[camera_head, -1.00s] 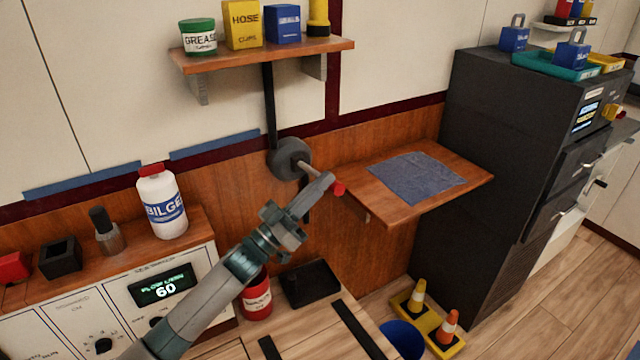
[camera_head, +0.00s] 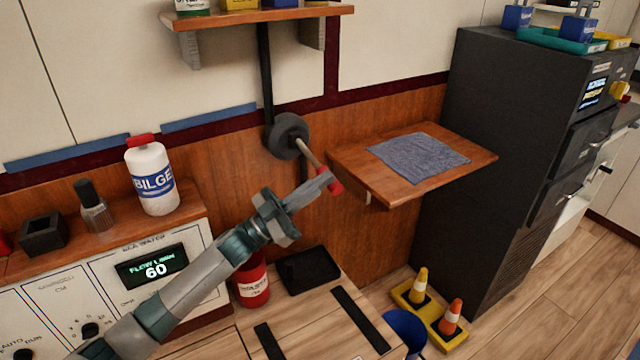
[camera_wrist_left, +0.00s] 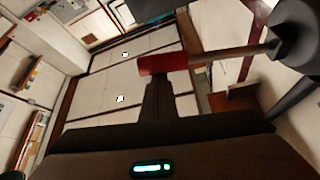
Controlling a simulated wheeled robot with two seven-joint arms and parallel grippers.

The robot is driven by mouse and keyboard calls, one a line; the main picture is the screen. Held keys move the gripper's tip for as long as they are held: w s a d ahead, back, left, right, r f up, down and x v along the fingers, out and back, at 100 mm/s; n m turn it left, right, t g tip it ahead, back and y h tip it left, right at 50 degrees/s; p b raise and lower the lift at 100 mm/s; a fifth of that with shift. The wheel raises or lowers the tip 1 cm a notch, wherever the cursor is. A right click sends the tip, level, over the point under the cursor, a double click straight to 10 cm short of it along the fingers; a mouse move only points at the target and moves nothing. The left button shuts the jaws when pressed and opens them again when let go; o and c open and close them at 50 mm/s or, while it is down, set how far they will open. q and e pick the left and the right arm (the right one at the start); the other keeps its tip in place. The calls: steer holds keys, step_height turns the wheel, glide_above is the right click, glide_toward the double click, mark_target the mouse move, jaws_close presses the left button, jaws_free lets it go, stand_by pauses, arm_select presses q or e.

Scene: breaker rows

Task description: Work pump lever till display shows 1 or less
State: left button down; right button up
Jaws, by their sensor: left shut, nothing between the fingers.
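The pump lever (camera_head: 310,154) is a thin rod with a red grip (camera_head: 334,184), coming out of a dark round hub (camera_head: 286,135) on the wooden wall panel. It slants down to the right. My left gripper (camera_head: 324,180) is shut and empty, with its fingertips at the red grip. In the left wrist view the red grip (camera_wrist_left: 163,63) lies across the end of the shut fingers (camera_wrist_left: 157,92); I cannot tell whether they touch. The display (camera_head: 152,267) on the white panel reads 60. My right gripper is not in view.
A wooden shelf (camera_head: 400,198) with a grey-blue cloth (camera_head: 418,157) is just right of the lever. A white bilge bottle (camera_head: 152,176) stands on the counter at left. A red can (camera_head: 252,285) and black tray (camera_head: 308,272) are below the arm.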

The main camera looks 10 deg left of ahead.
arm_select(q)
steer(key=shift+f, duration=0.5)
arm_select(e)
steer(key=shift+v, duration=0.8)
arm_select(q)
steer(key=shift+f, duration=0.1)
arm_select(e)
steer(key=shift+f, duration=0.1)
